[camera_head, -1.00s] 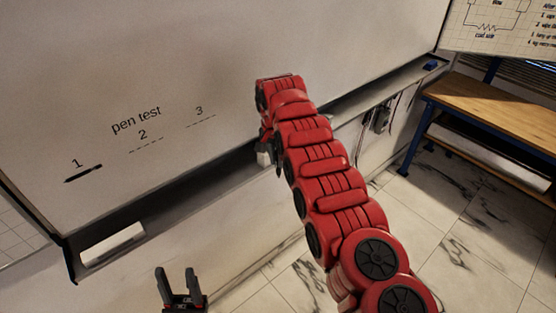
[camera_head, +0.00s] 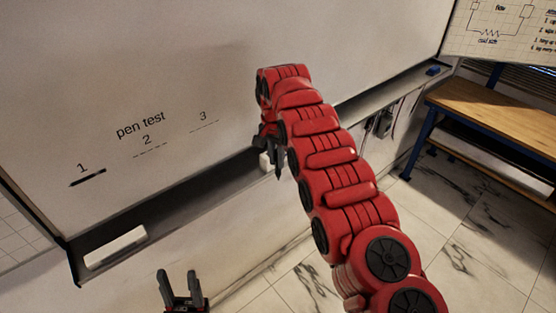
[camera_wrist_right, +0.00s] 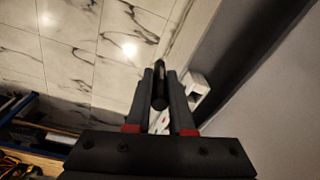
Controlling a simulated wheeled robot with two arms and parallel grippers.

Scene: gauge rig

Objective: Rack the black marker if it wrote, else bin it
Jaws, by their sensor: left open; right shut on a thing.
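The whiteboard (camera_head: 200,60) carries "pen test" with marks 1, 2 and 3. A solid black stroke (camera_head: 87,179) lies under 1, while 2 and 3 show only dashed lines. My right gripper (camera_wrist_right: 160,82) is shut on the black marker (camera_wrist_right: 160,92) in the right wrist view, with the marker lengthwise between its fingers. In the head view my right gripper (camera_head: 274,158) is partly hidden by my red arm, in front of the board's ledge. My left gripper (camera_head: 180,280) is open and empty at the bottom. I cannot make out a rack or bin for certain.
A dark ledge (camera_head: 200,195) runs below the board, with a white rectangular piece (camera_head: 115,247) at its left end. A small white block (camera_wrist_right: 197,88) shows beside the right fingers. A blue item (camera_head: 433,71) lies at the ledge's far end. A wooden bench (camera_head: 495,110) stands right.

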